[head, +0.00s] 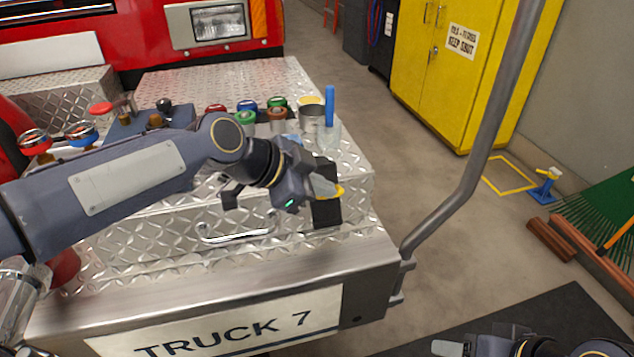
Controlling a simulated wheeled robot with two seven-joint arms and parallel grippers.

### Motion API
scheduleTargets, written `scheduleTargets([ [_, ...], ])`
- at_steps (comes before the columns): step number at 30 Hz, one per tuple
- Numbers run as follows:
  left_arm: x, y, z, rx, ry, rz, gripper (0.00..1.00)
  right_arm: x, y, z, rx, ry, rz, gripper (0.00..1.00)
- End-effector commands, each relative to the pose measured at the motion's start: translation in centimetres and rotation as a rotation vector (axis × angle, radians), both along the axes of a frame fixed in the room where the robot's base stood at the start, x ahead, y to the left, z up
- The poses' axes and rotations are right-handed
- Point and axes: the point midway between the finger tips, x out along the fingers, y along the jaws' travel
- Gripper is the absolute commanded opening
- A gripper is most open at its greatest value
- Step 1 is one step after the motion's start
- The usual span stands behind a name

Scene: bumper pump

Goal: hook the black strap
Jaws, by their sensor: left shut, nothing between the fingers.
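The black strap (327,214) hangs down over the front right of the diamond-plate box on the truck's bumper. My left gripper (338,190) is in front of the strap and covers its middle part. Its yellow-tipped fingers are shut with nothing between them. I cannot tell whether they touch the strap. No hook or catch for the strap is clear to see; the gripper may hide it. My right gripper (448,348) shows only in part at the bottom edge, away from the strap, and its jaw state is unclear.
Coloured caps, a metal cup (311,117) and a blue-handled brush (329,105) stand on the bumper top behind my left gripper. A chrome handle (237,232) is on the box front. A grey rail (480,150) rises at the right. Open floor lies beyond.

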Motion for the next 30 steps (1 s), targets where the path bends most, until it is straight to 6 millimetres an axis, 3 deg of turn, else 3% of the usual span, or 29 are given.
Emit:
scheduleTargets([
  [1,-0.3,-0.1,-2.1,0.012,-0.046,-0.001,0.0,0.0,0.0,-2.9,0.0,0.0,0.0,0.55],
  [3,-0.5,-0.2,-2.9,0.031,-0.105,-0.001,0.0,0.0,0.0,-4.6,0.0,0.0,0.0,0.55],
  [12,-0.8,-0.3,-5.8,0.099,-0.31,-0.001,0.0,0.0,0.0,-9.6,0.0,-0.001,0.0,0.55],
  [21,-0.6,-0.2,-7.1,0.105,-0.326,0.001,0.0,0.0,0.0,-11.5,0.0,-0.001,0.0,0.55],
  [30,-0.6,-0.2,-7.3,0.107,-0.324,0.001,0.0,0.0,0.0,-11.8,0.0,-0.001,0.0,0.55],
])
